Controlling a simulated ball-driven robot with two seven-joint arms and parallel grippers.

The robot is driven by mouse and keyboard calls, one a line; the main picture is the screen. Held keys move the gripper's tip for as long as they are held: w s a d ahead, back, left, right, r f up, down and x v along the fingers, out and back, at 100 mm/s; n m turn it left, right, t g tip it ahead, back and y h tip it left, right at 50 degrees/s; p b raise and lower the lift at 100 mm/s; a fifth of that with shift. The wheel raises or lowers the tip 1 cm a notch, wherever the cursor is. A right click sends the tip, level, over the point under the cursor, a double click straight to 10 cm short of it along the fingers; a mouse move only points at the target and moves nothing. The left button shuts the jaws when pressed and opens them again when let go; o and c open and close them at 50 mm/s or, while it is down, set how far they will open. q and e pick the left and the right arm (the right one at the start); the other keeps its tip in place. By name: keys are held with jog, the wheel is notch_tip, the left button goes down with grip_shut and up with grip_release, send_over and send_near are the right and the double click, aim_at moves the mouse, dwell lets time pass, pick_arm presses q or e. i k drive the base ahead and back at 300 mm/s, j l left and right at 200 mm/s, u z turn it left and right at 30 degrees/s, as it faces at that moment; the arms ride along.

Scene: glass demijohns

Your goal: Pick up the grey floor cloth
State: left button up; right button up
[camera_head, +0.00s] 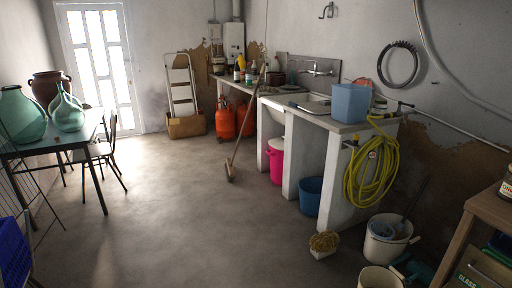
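I cannot make out a grey floor cloth in the head view. The open grey floor (190,215) shows no cloth lying on it. A white bucket (385,250) at the lower right holds something bluish, too small to identify. A second pale bucket (380,279) is cut off by the bottom edge, and its inside is hard to see. Neither of my grippers is in view.
A sink counter (345,126) runs along the right wall, with a blue tub (350,103) on top and a yellow hose (372,175) hanging. A broom (231,172) leans against it. A table (88,134) with green demijohns (20,117) stands left. The middle floor is clear.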

aim_at(327, 103)
jog(key=i+j, duration=0.1)
jog(key=i, duration=1.85)
jog(key=i+j+z, duration=0.1)
jog(key=i+z, duration=0.35)
jog(key=i, duration=0.15)
jog(key=i+j+z, duration=0.3)
jog(key=i+z, duration=0.15)
jog(key=i+j+z, duration=0.45)
jog(key=i+j, duration=0.05)
jog(key=i, duration=0.1)
